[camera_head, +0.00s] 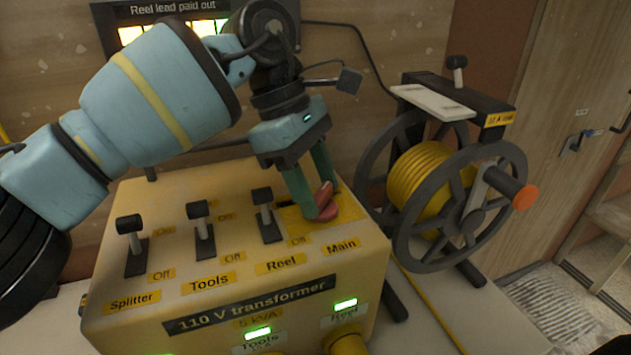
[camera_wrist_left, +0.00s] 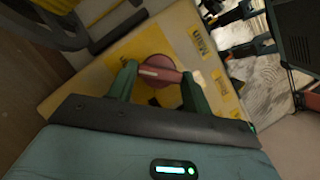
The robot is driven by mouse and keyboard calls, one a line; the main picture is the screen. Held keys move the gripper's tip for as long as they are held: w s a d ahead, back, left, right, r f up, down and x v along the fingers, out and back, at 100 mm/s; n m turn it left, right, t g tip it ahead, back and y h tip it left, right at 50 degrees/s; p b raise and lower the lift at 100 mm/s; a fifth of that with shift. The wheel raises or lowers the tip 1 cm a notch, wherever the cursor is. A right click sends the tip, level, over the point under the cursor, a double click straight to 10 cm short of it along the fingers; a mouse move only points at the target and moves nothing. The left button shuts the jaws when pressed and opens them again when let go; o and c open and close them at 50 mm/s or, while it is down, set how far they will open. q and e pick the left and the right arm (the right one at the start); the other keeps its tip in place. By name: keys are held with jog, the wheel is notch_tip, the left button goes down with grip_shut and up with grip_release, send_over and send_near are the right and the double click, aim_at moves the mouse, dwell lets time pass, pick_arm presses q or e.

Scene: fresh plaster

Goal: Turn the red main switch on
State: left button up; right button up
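The red main switch (camera_head: 326,200) is a rotary knob with a raised bar, on a yellow patch at the right of the yellow 110 V transformer (camera_head: 200,288), behind the "Main" label. My left gripper (camera_head: 314,196) reaches down onto it from above. In the left wrist view the knob's bar (camera_wrist_left: 160,73) spans the space between the two green fingertips (camera_wrist_left: 160,76), with no clear gap at either end. The fingers hide part of the knob and any marks beside it. My right gripper cannot be made out for certain.
Three black levers, Splitter (camera_head: 130,226), Tools (camera_head: 199,212) and Reel (camera_head: 263,198), stand left of the switch. Green lamps glow at Tools (camera_head: 257,334) and Reel (camera_head: 345,304). A cable reel (camera_head: 430,180) stands close on the right. A lit panel (camera_head: 180,28) hangs behind.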

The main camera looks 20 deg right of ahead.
pick_arm(q)
jog(key=o, duration=0.4)
jog(key=shift+v, duration=3.95)
jog(key=shift+d, duration=0.1)
